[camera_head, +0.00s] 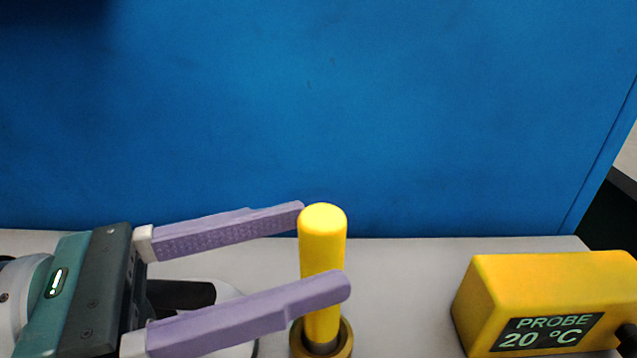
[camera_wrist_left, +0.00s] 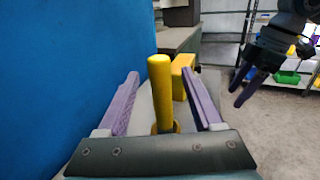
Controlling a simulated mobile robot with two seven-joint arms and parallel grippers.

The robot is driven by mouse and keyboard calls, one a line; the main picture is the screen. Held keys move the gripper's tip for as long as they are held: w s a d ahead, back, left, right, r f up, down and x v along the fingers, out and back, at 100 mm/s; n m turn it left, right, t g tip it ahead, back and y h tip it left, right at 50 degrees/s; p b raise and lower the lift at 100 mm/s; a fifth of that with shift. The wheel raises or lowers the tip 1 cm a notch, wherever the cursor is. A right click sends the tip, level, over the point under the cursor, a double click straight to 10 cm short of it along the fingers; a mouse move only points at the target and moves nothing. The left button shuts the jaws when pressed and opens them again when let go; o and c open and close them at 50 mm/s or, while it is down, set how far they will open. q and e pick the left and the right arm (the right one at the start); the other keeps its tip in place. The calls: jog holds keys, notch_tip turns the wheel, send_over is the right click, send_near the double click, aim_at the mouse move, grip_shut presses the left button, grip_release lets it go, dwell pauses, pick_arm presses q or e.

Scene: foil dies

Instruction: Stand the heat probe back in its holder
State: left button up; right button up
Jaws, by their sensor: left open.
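The heat probe (camera_head: 322,238) has a yellow rounded handle and stands upright, its lower end inside a brass-coloured ring holder (camera_head: 346,340) on the light worktop. The probe also shows in the left wrist view (camera_wrist_left: 160,85), with the holder (camera_wrist_left: 176,127) at its foot. My left gripper (camera_head: 325,246) is open, with one purple finger on the far side of the handle and one on the near side. In the left wrist view there are gaps between the handle and both fingers. My right gripper (camera_wrist_left: 242,86) shows dark at the upper right there, its fingers apart and empty.
A yellow box (camera_head: 540,290) with a display reading "PROBE 20 ºC" stands to the right of the holder. A blue panel (camera_head: 330,110) rises behind the worktop (camera_head: 400,270). The worktop between holder and box is clear. Shelves with coloured bins (camera_wrist_left: 287,77) stand farther off.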

pick_arm(q)
jog(key=v, duration=0.7)
jog(key=shift+a+b, duration=0.2)
jog(key=shift+b, duration=0.2)
